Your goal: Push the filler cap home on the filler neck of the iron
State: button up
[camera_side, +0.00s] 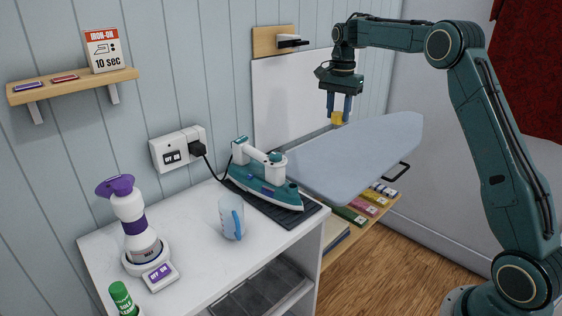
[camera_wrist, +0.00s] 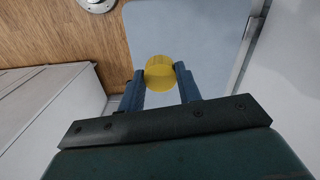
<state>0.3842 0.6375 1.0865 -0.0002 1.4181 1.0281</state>
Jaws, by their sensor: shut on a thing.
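My gripper (camera_side: 339,106) is shut on a small yellow cap (camera_side: 337,118) and holds it up in the air by the far part of the ironing board. In the wrist view the round yellow cap (camera_wrist: 159,74) sits between the two blue fingertips (camera_wrist: 160,80). The teal and white iron (camera_side: 266,178) rests on a dark ribbed mat (camera_side: 285,216) on the white cabinet top, well to the left of and below my gripper. I cannot make out an open filler neck on the iron at this size.
The grey-blue ironing board (camera_side: 350,155) spans between my gripper and the iron. A blue-handled measuring jug (camera_side: 230,216), a purple-topped white bottle (camera_side: 134,222) and a green-capped container (camera_side: 121,297) stand on the white cabinet (camera_side: 190,235). A black cord runs from the wall socket (camera_side: 172,153).

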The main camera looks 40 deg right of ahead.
dwell(0.3)
jog(key=shift+w+a+f, duration=0.1)
jog(key=shift+a+f, duration=0.05)
jog(key=shift+a, duration=0.35)
jog(key=a+f+n, duration=0.3)
jog(key=a, duration=0.6)
jog(key=n, duration=0.3)
send_over(293, 186)
notch_tip(293, 186, down, 3)
jog(key=shift+a+r, duration=0.1)
jog(key=shift+r, duration=0.05)
jog(key=shift+f, duration=0.35)
jog(key=shift+f, duration=2.05)
jog(key=shift+f, duration=0.9)
dwell(2.0)
